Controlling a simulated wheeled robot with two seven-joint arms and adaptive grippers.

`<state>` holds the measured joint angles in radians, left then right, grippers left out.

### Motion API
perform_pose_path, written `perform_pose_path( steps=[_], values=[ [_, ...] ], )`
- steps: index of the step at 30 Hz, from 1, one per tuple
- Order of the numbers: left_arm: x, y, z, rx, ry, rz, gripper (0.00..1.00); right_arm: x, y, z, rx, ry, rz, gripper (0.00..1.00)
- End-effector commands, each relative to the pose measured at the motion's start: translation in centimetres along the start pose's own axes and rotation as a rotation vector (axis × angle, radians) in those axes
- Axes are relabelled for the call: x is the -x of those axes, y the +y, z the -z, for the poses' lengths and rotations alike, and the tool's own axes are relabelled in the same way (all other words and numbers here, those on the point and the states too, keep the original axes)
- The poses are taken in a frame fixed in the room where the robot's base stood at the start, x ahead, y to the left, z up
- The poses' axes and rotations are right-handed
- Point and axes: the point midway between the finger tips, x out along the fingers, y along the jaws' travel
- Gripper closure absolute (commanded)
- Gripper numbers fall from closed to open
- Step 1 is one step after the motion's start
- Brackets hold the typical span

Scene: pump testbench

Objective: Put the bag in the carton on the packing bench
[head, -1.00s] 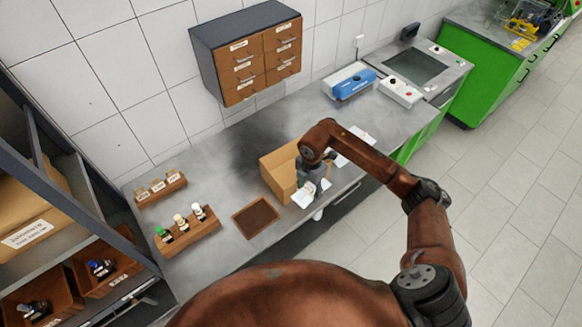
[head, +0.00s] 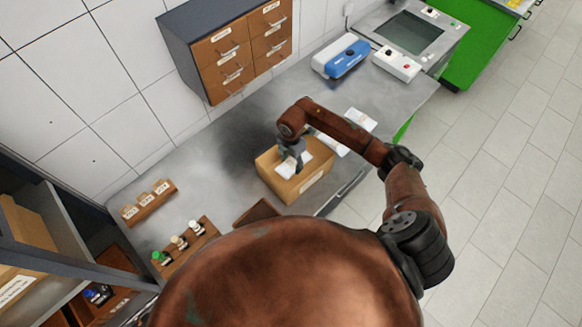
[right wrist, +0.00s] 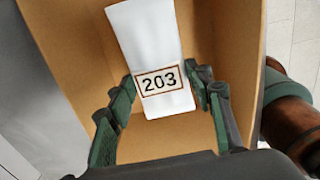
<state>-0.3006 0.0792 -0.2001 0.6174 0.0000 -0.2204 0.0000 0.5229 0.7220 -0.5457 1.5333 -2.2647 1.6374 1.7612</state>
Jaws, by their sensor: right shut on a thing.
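The white bag (right wrist: 150,50), labelled 203, is between the fingers of my right gripper (right wrist: 162,100) in the right wrist view. The gripper is shut on it. In the head view the bag (head: 291,169) hangs under the right gripper (head: 290,158), over the open carton (head: 316,190). The carton's cardboard walls (right wrist: 225,40) surround the bag in the right wrist view. I cannot tell whether the bag touches the carton's bottom. My left gripper does not show.
On the bench, a wooden rack of bottles (head: 188,244), a label holder (head: 150,203) and a brown tray (head: 257,213) stand left of the carton. White sheets (head: 360,119) lie to its right. A drawer cabinet (head: 230,50) hangs above.

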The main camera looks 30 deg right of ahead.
Motion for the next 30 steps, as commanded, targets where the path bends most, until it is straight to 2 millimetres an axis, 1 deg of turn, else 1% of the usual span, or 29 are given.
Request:
perform_pose_path(
  steps=[1, 3, 8, 16, 27, 28, 30],
  values=[
    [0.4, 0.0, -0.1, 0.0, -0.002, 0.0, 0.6, -0.8, -0.1, 0.1, -0.001, 0.003, 0.002, 0.87],
    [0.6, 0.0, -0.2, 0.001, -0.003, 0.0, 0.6, -1.8, 0.0, 0.1, 0.0, 0.001, 0.001, 0.87],
    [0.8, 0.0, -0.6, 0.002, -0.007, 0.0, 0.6, -3.0, 0.0, 0.0, 0.001, 0.001, 0.0, 0.87],
    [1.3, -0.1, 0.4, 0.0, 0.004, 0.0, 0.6, -6.3, 0.0, 0.1, 0.0, 0.001, 0.0, 0.87],
    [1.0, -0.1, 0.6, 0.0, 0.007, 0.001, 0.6, -6.9, 0.1, 0.0, 0.001, 0.0, -0.001, 0.87],
    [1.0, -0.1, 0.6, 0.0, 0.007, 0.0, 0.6, -6.9, 0.0, 0.0, 0.001, -0.001, -0.001, 0.52],
    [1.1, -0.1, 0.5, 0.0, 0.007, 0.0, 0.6, -6.9, 0.0, 0.0, 0.001, -0.001, -0.001, 0.47]
  ],
)
